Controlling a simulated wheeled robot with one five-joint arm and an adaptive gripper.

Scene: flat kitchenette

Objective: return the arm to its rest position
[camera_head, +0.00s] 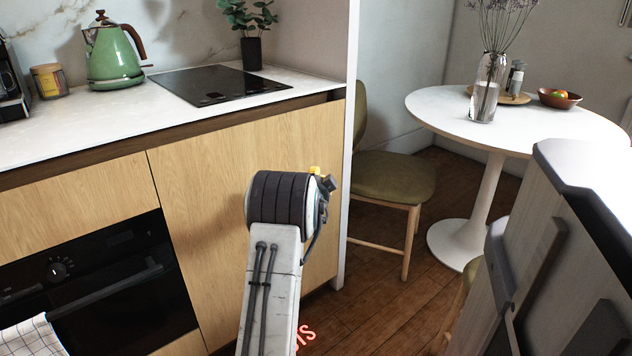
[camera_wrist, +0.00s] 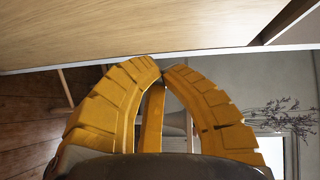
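My arm (camera_head: 272,270) rises from the bottom of the head view in front of the wooden cabinet front, with its dark ribbed joint at the top. Only a small yellow bit (camera_head: 315,170) shows past that joint; the rest of my gripper is hidden there. In the wrist view, the two yellow curved fingers of my gripper (camera_wrist: 163,72) bend inward and their tips meet or nearly meet. Nothing is seen held between them.
The counter (camera_head: 150,118) carries a green kettle (camera_head: 112,55), a jar (camera_head: 48,81), a black hob (camera_head: 215,84) and a plant (camera_head: 250,50). A white post (camera_head: 350,150), green chair (camera_head: 390,176) and round table (camera_head: 440,113) stand right. A grey-topped unit (camera_head: 545,260) is near right.

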